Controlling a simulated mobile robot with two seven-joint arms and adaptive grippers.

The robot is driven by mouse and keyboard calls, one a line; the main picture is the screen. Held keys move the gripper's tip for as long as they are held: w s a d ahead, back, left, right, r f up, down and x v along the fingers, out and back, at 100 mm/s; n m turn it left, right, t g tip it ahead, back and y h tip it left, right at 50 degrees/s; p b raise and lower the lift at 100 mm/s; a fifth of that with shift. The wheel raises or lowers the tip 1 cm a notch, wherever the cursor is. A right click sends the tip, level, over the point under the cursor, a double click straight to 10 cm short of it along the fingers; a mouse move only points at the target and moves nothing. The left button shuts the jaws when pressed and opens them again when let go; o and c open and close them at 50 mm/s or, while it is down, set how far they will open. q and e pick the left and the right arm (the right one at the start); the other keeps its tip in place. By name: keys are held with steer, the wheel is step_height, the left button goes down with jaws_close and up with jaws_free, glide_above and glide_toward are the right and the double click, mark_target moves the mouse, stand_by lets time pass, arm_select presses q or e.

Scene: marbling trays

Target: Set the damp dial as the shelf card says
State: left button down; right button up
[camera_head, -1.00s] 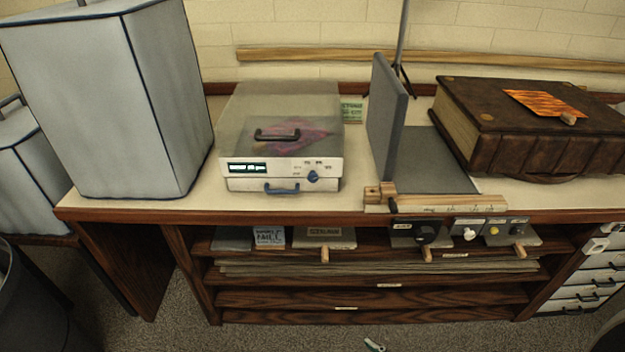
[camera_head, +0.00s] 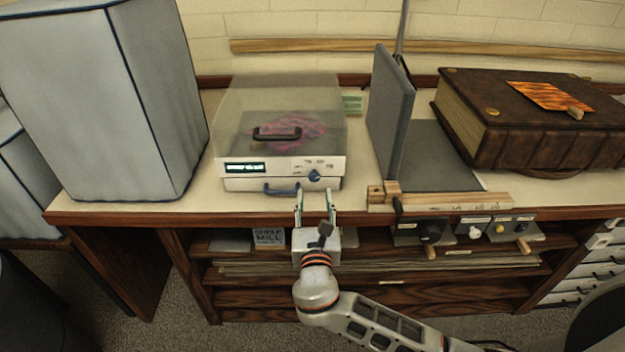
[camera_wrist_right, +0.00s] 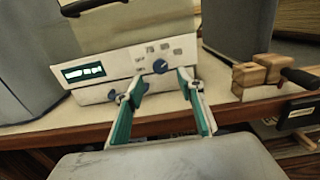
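A white damp box (camera_head: 240,183) with a clear lid stands on the bench, with a lit display at its front left. My right gripper (camera_head: 316,193) is open and empty, just in front of and below the dial, fingers pointing at the box. In the right wrist view the dial appears between the fingertips (camera_wrist_right: 157,84), apart from them. A card (camera_head: 268,238) with print reading roughly "MILL" stands on the shelf below. My left gripper is out of view.
A blue handle (camera_head: 281,188) sits low on the box front, close to my gripper. A grey upright panel (camera_head: 392,110) and wooden rail (camera_head: 450,202) stand to the right. A big brown book (camera_head: 545,140) lies farther right; a tall grey covered block (camera_head: 90,110) is left.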

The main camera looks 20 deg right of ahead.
mark_target(314, 179)
steer(key=x, duration=0.7)
steer(key=shift+f, duration=0.15)
jaws_close()
